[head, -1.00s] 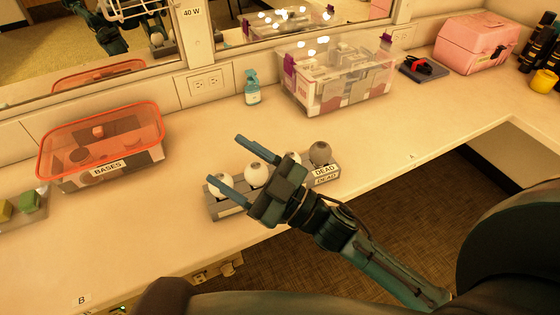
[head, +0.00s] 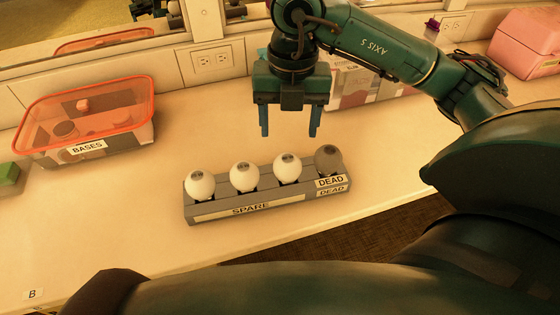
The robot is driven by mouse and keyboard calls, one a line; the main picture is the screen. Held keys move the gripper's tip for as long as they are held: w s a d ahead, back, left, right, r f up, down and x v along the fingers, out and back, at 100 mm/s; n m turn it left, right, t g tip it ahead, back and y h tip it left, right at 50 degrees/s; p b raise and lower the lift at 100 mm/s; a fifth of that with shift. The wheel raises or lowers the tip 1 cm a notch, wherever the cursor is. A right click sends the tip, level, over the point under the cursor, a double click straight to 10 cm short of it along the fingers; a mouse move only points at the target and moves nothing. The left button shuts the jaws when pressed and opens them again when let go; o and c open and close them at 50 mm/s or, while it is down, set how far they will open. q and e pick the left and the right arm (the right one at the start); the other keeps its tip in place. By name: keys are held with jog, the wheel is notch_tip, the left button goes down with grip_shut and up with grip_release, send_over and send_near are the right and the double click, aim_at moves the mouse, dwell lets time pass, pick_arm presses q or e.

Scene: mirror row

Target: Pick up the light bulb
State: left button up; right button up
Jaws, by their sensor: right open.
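Three white light bulbs stand in a row in a grey holder (head: 202,212) labelled SPARE: a left one (head: 200,185), a middle one (head: 244,177) and a right one (head: 287,168). A darker grey bulb (head: 328,159) stands at the holder's right end, above the DEAD labels. My right gripper (head: 289,133) is open and empty, its fingers pointing down. In the picture it is above the right white bulb, apart from it. My left gripper is not in view.
A clear bin with an orange rim, labelled BASES (head: 139,133), stands at the left. A pink case (head: 525,42) stands at the far right.

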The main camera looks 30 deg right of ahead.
aim_at(288, 158)
jog(key=shift+w+d+f, duration=0.1)
jog(key=shift+d+f, duration=0.05)
jog(key=shift+d, duration=0.15)
notch_tip(288, 158, down, 7)
jog(key=shift+a+r, duration=0.1)
jog(key=shift+w+a+f, duration=0.1)
jog(key=shift+f, duration=2.8)
jog(key=shift+c, duration=0.4)
jog(key=c, duration=0.5)
